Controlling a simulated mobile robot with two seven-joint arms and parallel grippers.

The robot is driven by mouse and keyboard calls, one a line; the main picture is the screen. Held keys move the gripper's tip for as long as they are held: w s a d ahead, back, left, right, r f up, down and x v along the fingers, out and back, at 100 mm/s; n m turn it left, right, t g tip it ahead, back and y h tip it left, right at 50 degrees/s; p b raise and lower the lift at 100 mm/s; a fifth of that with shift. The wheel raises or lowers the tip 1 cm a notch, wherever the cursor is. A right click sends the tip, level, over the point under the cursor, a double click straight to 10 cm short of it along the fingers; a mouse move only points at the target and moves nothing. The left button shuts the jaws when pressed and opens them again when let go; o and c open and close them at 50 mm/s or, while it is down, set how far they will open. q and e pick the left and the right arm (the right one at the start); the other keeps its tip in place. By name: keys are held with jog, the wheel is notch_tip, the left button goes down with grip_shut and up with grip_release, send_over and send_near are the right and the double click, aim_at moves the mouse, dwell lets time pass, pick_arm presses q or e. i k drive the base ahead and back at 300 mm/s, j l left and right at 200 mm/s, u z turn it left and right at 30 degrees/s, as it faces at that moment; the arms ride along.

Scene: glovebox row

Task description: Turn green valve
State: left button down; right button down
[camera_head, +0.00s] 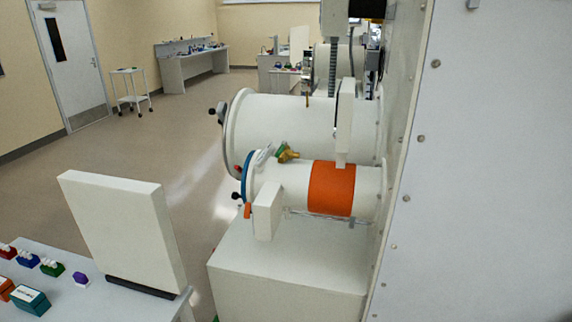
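A small valve with a green part and a brass body (289,154) sits on top of the smaller white cylinder (285,182), near its left end. The green part (281,147) is at the valve's upper left. It is small in this view, and I cannot tell how far it is turned. Neither of my grippers shows in the head view.
An orange band (332,188) wraps the small cylinder, which lies above a white box-shaped base (290,265). A larger white cylinder (300,135) is behind it. A large white wall panel (490,150) fills the right.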

aim_at(284, 143)
jog(key=i+l, duration=0.1)
jog(key=i, duration=1.05)
jog(key=j+u, duration=0.05)
